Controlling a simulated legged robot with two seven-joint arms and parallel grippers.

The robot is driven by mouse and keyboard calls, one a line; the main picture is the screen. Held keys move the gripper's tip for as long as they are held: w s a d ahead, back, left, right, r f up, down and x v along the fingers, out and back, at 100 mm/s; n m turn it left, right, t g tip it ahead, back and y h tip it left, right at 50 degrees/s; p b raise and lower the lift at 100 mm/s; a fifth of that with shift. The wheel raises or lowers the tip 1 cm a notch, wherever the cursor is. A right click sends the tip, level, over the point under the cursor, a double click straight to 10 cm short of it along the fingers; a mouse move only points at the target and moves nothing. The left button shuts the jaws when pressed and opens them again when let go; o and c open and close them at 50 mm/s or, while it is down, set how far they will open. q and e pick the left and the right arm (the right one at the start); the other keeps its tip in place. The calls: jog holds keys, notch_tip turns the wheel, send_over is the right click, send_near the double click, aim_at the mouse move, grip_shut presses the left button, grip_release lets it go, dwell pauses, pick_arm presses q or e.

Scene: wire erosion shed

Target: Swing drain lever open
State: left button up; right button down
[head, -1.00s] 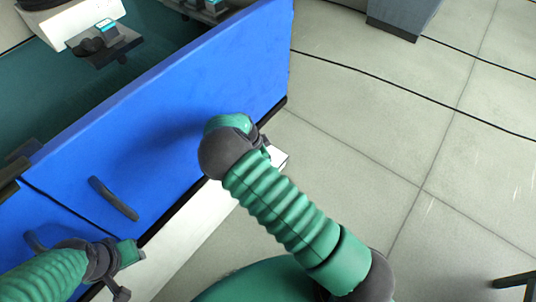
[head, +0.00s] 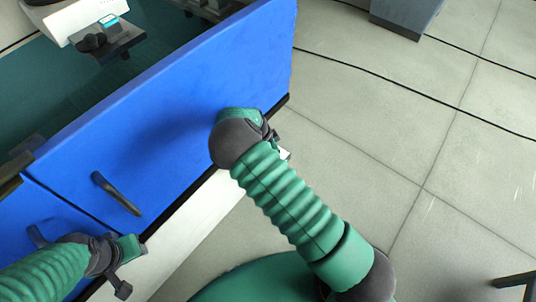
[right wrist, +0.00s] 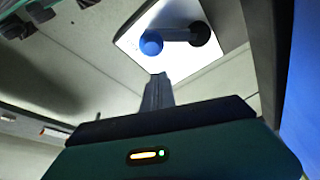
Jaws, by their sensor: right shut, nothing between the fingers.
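The drain lever shows in the right wrist view as a grey bar with a blue ball knob (right wrist: 151,43) at its left end and a black round pivot (right wrist: 200,33) at its right end. It sits on a bright white panel (right wrist: 185,62). My right gripper (right wrist: 158,78) is shut and empty, its fingertips just below the knob in the picture, with a visible gap. In the head view the right hand is mostly hidden behind its own arm, and the lever is not visible. My left gripper (head: 122,290) is at the lower left; its jaw opening is unclear.
A blue cabinet front (head: 180,120) with a dark handle (head: 117,193) runs diagonally beside my right arm. A white ledge (head: 190,225) lies along its foot. A grey cabinet (head: 405,15) stands at the back. Black cables (head: 380,80) cross the otherwise open tiled floor.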

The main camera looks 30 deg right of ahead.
jog(key=d+p+v, duration=0.1)
jog(key=v, duration=0.8)
jog(key=shift+r, duration=0.5)
jog(key=shift+w, duration=0.1)
